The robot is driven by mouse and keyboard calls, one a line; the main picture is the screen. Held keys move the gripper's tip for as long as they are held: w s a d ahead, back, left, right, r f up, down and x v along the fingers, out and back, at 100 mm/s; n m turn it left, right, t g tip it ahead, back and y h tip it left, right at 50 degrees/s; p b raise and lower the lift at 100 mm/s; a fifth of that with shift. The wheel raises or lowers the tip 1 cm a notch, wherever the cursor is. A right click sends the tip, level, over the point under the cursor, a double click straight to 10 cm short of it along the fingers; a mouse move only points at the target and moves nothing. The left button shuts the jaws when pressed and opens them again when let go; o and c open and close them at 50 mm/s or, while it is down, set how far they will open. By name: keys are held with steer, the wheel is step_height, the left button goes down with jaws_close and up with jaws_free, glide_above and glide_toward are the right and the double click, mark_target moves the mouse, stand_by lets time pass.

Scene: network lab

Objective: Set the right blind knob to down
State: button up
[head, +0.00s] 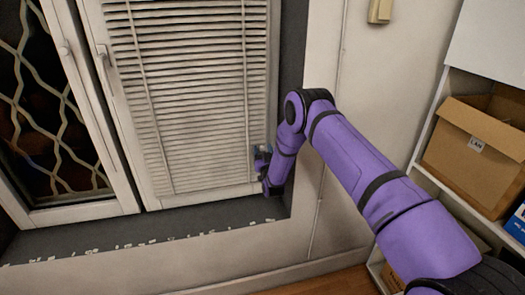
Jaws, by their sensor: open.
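The right window blind (200,110) is lowered behind the white window frame, and its slats look closed. No blind knob can be clearly made out. A small beige box (380,10) is on the wall at the top, cut off by the picture edge; I cannot tell if it bears the knob. My gripper (260,165) is open at the lower right corner of the window, just above the dark sill. It is small and partly hidden by my purple wrist. I cannot tell if it touches the frame or anything else.
The dark window sill (160,222) has small pale bits along its front edge. A barred window pane (45,110) is at the left. Bare wall lies between window and shelf.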

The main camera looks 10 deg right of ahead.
steer(key=v, duration=1)
steer(key=shift+s+f, duration=0.2)
step_height(320, 180, up, 26)
steer(key=w+d+g, duration=0.1)
steer(key=w+g, duration=0.2)
steer(key=g, duration=0.2)
steer(key=s+d+r+g, duration=0.25)
steer(key=s+r, duration=0.35)
steer(key=r, duration=0.3)
steer(key=s+d+r+g, duration=0.15)
steer(key=s+r, duration=0.25)
steer(key=s, duration=0.7)
steer(key=s+r+g, duration=0.3)
steer(key=s, duration=0.7)
steer(key=s+d+r+g, duration=0.15)
steer(key=s+r, duration=0.25)
steer(key=s, duration=0.7)
steer(key=s+f+g, duration=0.2)
steer(key=s+g, duration=0.1)
steer(key=s, duration=1.1)
steer(key=shift+d+g, duration=0.2)
steer(key=shift+g, duration=0.15)
steer(key=shift+w+f, duration=0.1)
